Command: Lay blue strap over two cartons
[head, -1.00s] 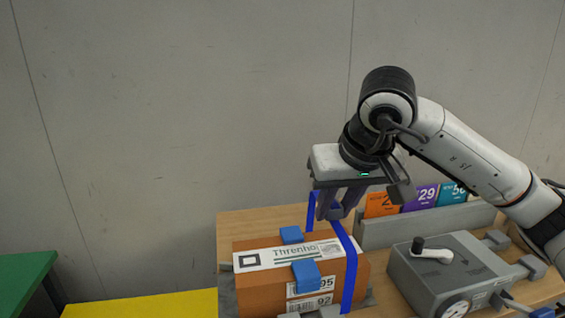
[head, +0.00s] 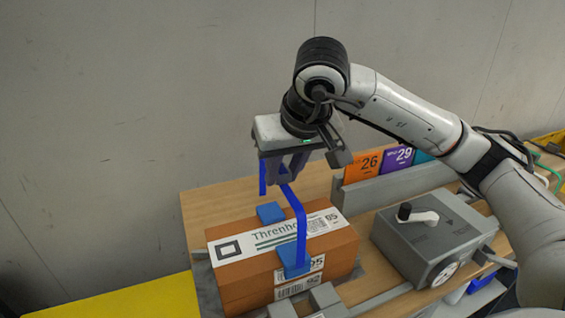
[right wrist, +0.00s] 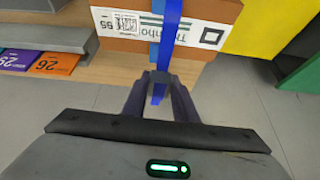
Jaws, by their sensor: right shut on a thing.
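A brown carton block (head: 235,290) with a white label strip reading "Threnho" stands on the wooden bench; I cannot make out a seam between two cartons. Blue pads (head: 270,213) sit at its far and near top edges. My right gripper (head: 284,178) is shut on the blue strap (head: 301,232) above the far side of the cartons. The strap is bent, with one end hanging behind the gripper and the other reaching down by the near blue pad. In the right wrist view the strap (right wrist: 172,25) passes between the fingers (right wrist: 158,88), across the carton. My left gripper is out of view.
A grey device (head: 425,245) with a black-knobbed crank stands right of the cartons. Numbered orange and purple cards (head: 364,166) stand in a grey rack behind it. A yellow surface (head: 150,298) lies at the left. The bench behind the cartons (head: 215,200) is clear.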

